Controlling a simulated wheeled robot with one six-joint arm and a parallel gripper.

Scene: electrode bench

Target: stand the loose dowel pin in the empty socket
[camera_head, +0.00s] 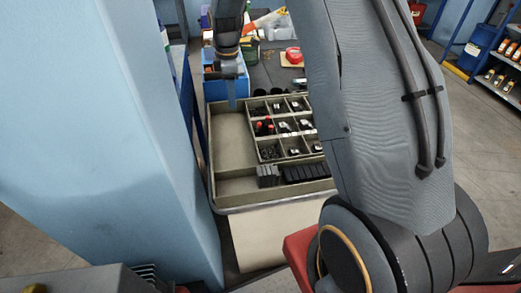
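I cannot make out a loose dowel pin. I cannot pick out an empty socket either. Dark ribbed blocks (267,176) lie in the tray's front compartment, with a longer dark row (305,173) to their right. My own arm hides the tray's right side.
A divided insert (256,151) in the tray holds small metal and dark parts, some red-tipped. A blue bin (212,88) stands behind the tray. A red round object (293,55) sits farther back. A large blue post (100,130) fills the left. The tray's left compartment looks bare.

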